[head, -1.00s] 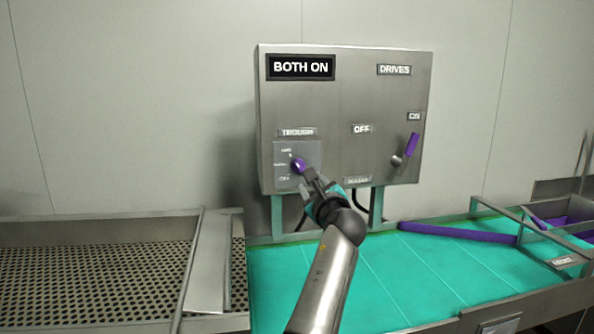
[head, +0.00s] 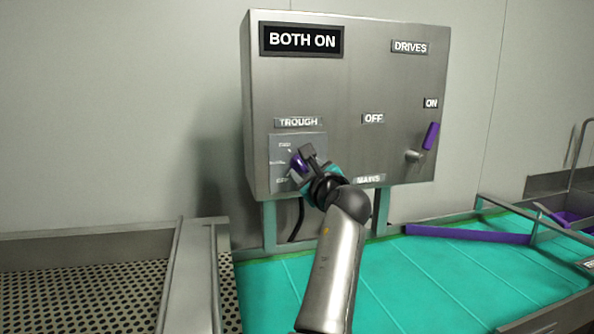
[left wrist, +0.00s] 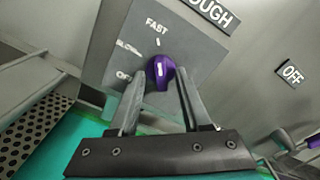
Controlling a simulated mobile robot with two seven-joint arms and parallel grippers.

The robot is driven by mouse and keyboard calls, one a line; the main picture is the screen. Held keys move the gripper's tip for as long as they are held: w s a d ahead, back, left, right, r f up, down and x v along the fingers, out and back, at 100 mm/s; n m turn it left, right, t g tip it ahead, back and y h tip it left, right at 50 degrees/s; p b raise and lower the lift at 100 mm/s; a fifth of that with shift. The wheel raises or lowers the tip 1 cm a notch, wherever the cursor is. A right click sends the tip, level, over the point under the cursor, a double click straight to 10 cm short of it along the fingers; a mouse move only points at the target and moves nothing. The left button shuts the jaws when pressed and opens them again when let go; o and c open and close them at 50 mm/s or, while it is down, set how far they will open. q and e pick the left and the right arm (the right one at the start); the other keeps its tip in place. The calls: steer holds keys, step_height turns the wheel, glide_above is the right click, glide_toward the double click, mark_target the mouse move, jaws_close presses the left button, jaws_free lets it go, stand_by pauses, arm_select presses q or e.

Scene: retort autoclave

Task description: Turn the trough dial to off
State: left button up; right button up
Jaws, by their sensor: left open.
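The trough dial is a purple knob (head: 298,162) on a grey plate under the TROUGH label, on the left part of the steel control box (head: 350,75). In the left wrist view the purple knob (left wrist: 160,72) has a white mark pointing up toward FAST. The SLOW and OFF marks lie to its left, OFF partly hidden. My left gripper (head: 305,165) is in front of the dial. In the left wrist view its two open fingers (left wrist: 163,88) point at the dial, their tips at the knob's lower edge. I cannot tell whether they touch it. My right gripper is out of view.
A display (head: 302,40) on the box reads BOTH ON. A purple-handled lever (head: 430,136) on the right side stands by ON, with OFF to its left. A green belt (head: 400,275) lies below, and a perforated tray (head: 85,290) is at left.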

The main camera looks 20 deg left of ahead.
arm_select(q)
steer(key=shift+w, duration=0.15)
steer(key=shift+r, duration=0.1)
jaws_close()
stand_by(0.3)
